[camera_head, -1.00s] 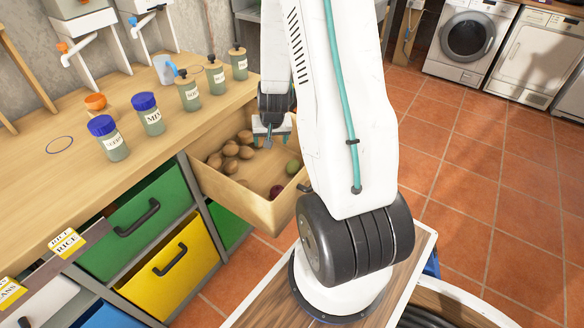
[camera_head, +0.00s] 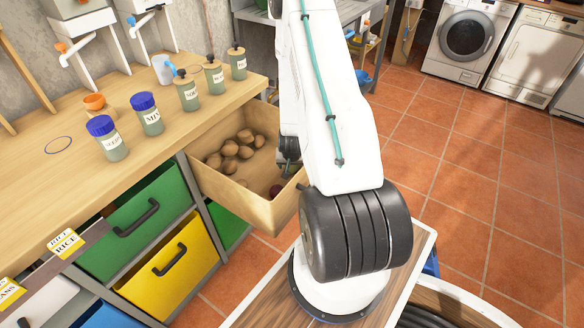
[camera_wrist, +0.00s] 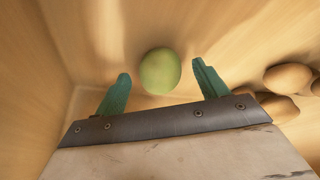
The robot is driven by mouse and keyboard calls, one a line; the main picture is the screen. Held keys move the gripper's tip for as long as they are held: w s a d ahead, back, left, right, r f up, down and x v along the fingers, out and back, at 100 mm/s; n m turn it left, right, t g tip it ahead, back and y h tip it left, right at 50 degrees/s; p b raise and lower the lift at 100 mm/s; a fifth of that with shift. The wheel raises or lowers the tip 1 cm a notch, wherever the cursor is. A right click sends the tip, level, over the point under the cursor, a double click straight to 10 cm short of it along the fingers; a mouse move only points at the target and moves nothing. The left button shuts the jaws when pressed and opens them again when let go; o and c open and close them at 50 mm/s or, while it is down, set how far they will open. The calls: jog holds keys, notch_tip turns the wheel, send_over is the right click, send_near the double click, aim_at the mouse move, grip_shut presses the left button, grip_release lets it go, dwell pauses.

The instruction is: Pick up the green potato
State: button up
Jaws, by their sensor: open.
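The green potato (camera_wrist: 160,71) lies on the floor of the open wooden drawer (camera_head: 262,212), near a corner, in the wrist view. My gripper (camera_wrist: 162,88) is open, with its two green fingers on either side of the potato's near end. I cannot tell whether the fingers touch it; a gap shows on both sides. In the head view the green potato is hidden behind my arm, and my gripper (camera_head: 287,168) shows only in part, low in the drawer.
Several brown potatoes (camera_head: 230,149) lie in the drawer's left part; some show right of my gripper in the wrist view (camera_wrist: 288,78). A dark red item (camera_head: 275,191) lies by the drawer's front wall. Drawer walls stand close around the gripper. Jars (camera_head: 150,115) stand on the counter.

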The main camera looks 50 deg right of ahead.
jog(key=shift+w+d+f, duration=0.1)
jog(key=shift+d+f, duration=0.05)
jog(key=shift+f, duration=0.2)
jog(key=shift+c, duration=0.3)
jog(key=c, duration=1)
jog(key=shift+r, duration=0.1)
jog(key=shift+c, duration=0.2)
